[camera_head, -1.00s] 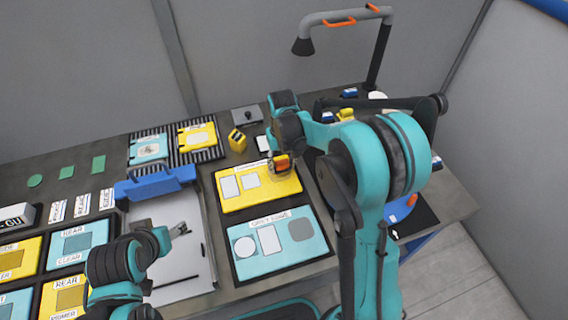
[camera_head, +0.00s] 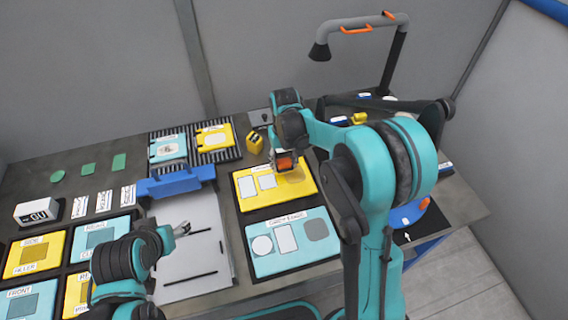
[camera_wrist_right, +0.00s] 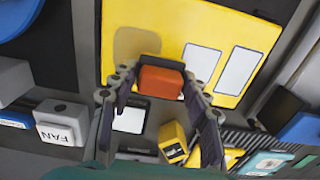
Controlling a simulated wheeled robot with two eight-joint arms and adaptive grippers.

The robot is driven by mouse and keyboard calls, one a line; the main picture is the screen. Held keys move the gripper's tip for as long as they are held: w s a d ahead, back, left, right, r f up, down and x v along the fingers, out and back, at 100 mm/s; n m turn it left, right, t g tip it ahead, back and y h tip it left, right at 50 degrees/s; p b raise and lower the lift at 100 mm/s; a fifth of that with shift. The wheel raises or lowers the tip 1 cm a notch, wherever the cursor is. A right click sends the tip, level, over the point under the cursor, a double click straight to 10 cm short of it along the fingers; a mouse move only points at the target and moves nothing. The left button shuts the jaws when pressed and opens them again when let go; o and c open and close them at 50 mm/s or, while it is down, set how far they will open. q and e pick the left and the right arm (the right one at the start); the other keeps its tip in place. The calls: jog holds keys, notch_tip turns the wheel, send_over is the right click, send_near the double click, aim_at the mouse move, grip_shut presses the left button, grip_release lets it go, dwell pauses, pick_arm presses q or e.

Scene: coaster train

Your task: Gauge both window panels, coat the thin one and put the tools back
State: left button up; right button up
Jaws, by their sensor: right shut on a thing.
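The yellow panel (camera_head: 246,204) lies flat on a dark mat, with two pale windows and a darker patch at its right end. It also shows in the right wrist view (camera_wrist_right: 177,22). The teal panel (camera_head: 290,262) lies in front of it, with a round and a rectangular pale window and a grey rounded patch. My right gripper (camera_head: 285,163) is shut on an orange-red block (camera_wrist_right: 160,81) at the far edge of the yellow panel; contact cannot be told. My left gripper (camera_head: 183,229) is over the grey tray (camera_head: 200,262); its jaw opening is too small to read.
A yellow block with dark slots (camera_head: 254,143) stands behind the yellow panel. Striped racks (camera_head: 190,157) hold a teal and a yellow plate. A blue handled bar (camera_head: 177,184) crosses the tray's back. A lamp (camera_head: 320,51) arches over the back right. Labelled panels fill the left.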

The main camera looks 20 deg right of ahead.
aim_at(285, 161)
jog(key=shift+a+r, duration=0.1)
jog(key=shift+r, duration=0.55)
jog(key=shift+r+p, duration=1.15)
jog(key=shift+r, duration=0.15)
jog(key=shift+s, duration=0.1)
